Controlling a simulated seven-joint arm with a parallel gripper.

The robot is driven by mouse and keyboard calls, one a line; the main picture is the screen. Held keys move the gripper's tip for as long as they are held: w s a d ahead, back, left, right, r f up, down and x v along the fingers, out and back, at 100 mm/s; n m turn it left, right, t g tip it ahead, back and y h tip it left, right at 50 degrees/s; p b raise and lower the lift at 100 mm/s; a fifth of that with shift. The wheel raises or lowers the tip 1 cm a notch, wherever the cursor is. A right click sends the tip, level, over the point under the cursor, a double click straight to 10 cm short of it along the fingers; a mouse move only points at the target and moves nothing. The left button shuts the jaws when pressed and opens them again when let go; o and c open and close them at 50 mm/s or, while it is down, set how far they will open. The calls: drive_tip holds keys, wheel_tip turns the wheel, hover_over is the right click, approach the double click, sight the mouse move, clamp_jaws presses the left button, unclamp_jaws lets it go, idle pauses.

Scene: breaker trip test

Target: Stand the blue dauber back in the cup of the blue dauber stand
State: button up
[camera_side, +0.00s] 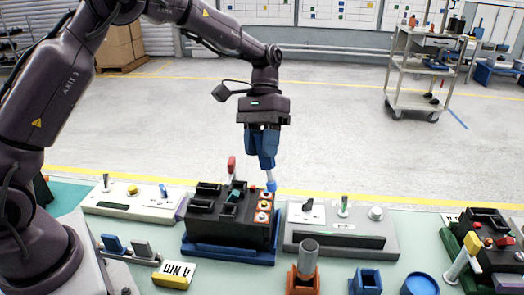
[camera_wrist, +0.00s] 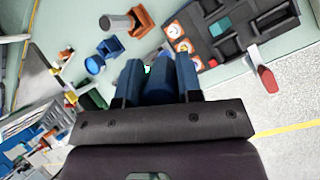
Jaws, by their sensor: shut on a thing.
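My gripper (camera_side: 265,163) is shut on the blue dauber (camera_side: 271,186), which hangs below the fingers with a pale shaft and blue tip. The tip is at the right end of the black breaker block (camera_side: 225,228), over or near its orange-ringed terminals; contact is unclear. In the wrist view my gripper (camera_wrist: 153,65) hides most of the dauber. A square blue holder with an open top (camera_side: 367,281), apparently the blue dauber stand, is at the front edge, right of the block. It also shows in the wrist view (camera_wrist: 109,48). Its cup looks empty.
An orange holder (camera_side: 301,283) with a grey cylinder (camera_side: 308,256) stands left of the blue holder. A round blue pot (camera_side: 420,284) is on its right. A grey switch panel (camera_side: 340,238) lies behind them. A red lever (camera_side: 232,164) rises behind the block.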

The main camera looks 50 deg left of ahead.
drive_tip(key=w+d+f+n+t, duration=0.1)
drive_tip(key=w+d+n+t, duration=0.1)
drive_tip(key=d+n, duration=0.5)
drive_tip(key=w+d+f+n+t, duration=0.1)
drive_tip(key=w+d+n, duration=0.3)
drive_tip(key=d, duration=1.5)
drive_tip(key=n+t, duration=0.1)
drive_tip(key=n, duration=0.3)
drive_tip(key=shift+w+d+f+t, duration=0.2)
drive_tip(key=shift+w+f+t, duration=0.1)
drive_tip(key=shift+w+f, duration=0.1)
drive_tip(key=shift+f, duration=2.85)
wheel_tip(320, 180, down, 6)
drive_tip(key=o, duration=1)
